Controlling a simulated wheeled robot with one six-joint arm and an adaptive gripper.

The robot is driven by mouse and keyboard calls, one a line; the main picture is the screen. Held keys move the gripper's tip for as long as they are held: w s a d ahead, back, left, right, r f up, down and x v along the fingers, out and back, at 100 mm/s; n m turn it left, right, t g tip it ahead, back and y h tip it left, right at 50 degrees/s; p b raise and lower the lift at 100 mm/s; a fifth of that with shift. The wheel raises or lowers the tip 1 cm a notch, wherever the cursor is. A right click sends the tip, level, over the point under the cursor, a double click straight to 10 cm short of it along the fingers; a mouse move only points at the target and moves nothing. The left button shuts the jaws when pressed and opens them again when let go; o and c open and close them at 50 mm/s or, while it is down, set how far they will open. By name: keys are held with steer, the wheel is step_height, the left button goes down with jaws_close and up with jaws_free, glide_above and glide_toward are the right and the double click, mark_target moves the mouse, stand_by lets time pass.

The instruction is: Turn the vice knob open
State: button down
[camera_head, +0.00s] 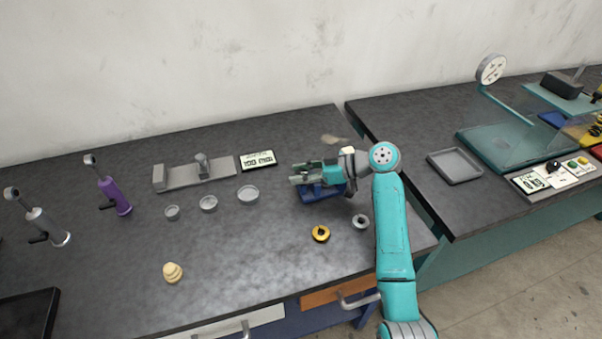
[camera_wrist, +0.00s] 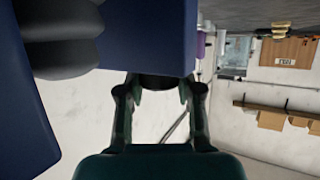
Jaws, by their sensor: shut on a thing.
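The blue vice (camera_head: 322,193) stands on the dark bench in the head view, partly hidden under my gripper (camera_head: 300,174). In the wrist view its blue body (camera_wrist: 150,38) fills the top, with a dark grey rounded part at the upper left. A dark knob (camera_wrist: 160,82) sits against the lower edge of the blue body. My gripper's two fingers (camera_wrist: 160,93) stand on either side of this knob and are shut on it. In the head view the knob is not clearly visible, so its turn angle cannot be told.
Several round dishes (camera_head: 209,204), a grey fixture (camera_head: 195,174) and a small display (camera_head: 258,160) are to the left. A gap separates the right bench with its grey tray (camera_head: 454,166).

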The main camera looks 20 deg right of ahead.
steer(key=c, duration=1)
jaws_free()
steer(key=v, duration=1.2)
